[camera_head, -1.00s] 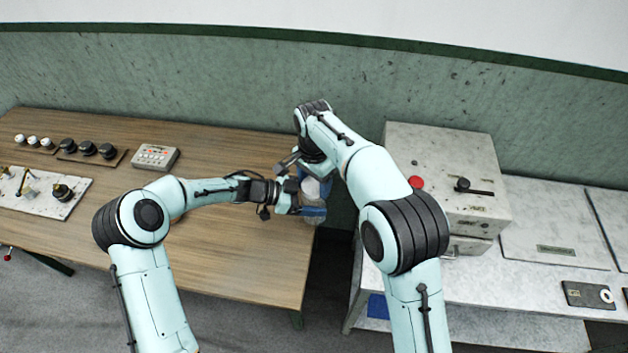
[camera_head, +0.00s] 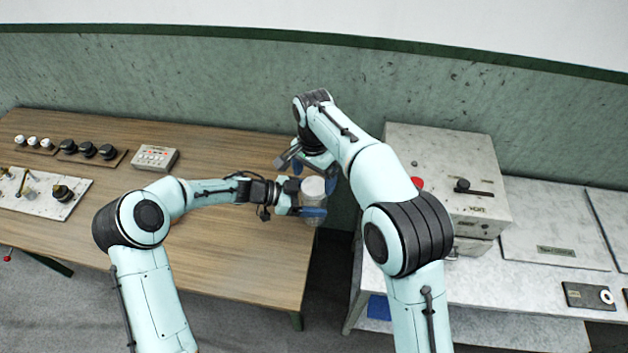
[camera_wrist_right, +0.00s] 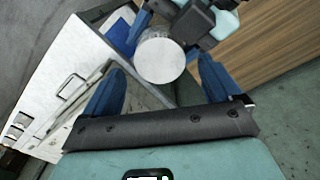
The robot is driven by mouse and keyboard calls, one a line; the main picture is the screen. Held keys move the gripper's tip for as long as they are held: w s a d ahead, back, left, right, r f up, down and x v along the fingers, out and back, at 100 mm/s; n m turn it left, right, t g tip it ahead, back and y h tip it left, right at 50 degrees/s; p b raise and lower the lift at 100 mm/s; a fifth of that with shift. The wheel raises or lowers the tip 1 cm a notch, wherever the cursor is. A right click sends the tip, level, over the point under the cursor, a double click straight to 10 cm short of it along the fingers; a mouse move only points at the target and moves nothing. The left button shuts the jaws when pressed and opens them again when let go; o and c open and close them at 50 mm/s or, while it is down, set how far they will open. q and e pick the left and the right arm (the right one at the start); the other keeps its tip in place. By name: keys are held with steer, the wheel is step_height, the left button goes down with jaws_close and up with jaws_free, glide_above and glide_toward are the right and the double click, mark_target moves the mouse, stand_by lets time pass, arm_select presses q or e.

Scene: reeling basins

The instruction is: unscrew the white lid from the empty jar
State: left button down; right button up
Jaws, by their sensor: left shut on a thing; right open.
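The jar (camera_head: 312,214) is a clear, pale vessel near the right end of the wooden table, with the round white lid (camera_head: 313,187) on its top. My left gripper (camera_head: 304,204) is shut around the jar's body from the left. My right gripper (camera_head: 315,171) is open, just behind the lid in the head view. In the right wrist view the white lid (camera_wrist_right: 160,60) shows beyond and between the two spread blue fingers of my right gripper (camera_wrist_right: 160,85), and neither finger visibly touches it. The jar's lower part is mostly hidden.
The wooden table (camera_head: 235,255) holds a grey button box (camera_head: 155,157), black and white knobs (camera_head: 88,149) and a white plate with fittings (camera_head: 40,192). A grey metal cabinet (camera_head: 450,165) with a red knob and black handle stands right of my right arm.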

mark_target(314, 203)
steer(key=shift+r, duration=0.9)
steer(key=shift+c, duration=0.3)
steer(key=shift+r+m, duration=0.5)
steer(key=shift+m, duration=0.1)
step_height(314, 203, up, 2)
steer(key=shift+m, duration=1)
steer(key=shift+f, duration=3.85)
steer(key=shift+c, duration=0.3)
steer(key=c, duration=1)
steer(key=shift+n, duration=1.6)
steer(key=shift+c, duration=0.2)
